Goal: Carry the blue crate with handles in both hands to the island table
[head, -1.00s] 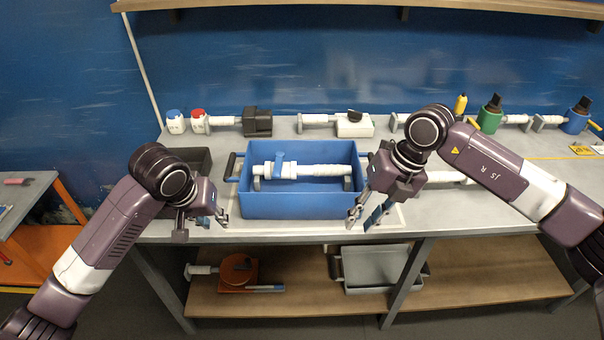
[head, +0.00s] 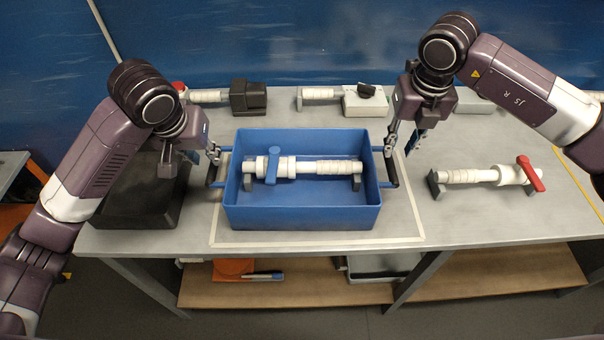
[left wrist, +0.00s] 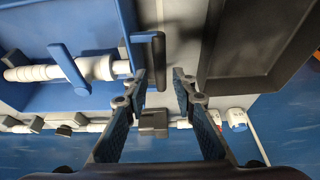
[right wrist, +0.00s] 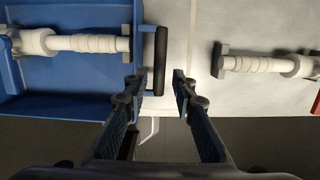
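The blue crate (head: 300,218) stands on the grey table inside a pale taped outline. A white fitting with a blue lever (head: 315,168) lies in it. The crate has a black handle at its left end (head: 213,172) and one at its right end (head: 391,172). My left gripper (head: 215,155) is open at the left handle; in the left wrist view that handle (left wrist: 156,60) lies between its spread fingertips. My right gripper (head: 402,147) is open at the right handle; in the right wrist view that handle (right wrist: 160,60) lies between its fingertips. Neither is closed on a handle. I cannot identify the island table.
A black tray (head: 150,205) stands close to the crate's left. A white fitting with a red lever (head: 485,176) lies to the right. Several parts, including a black-ended one (head: 248,98), stand along the back. A shelf (head: 300,290) runs under the table.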

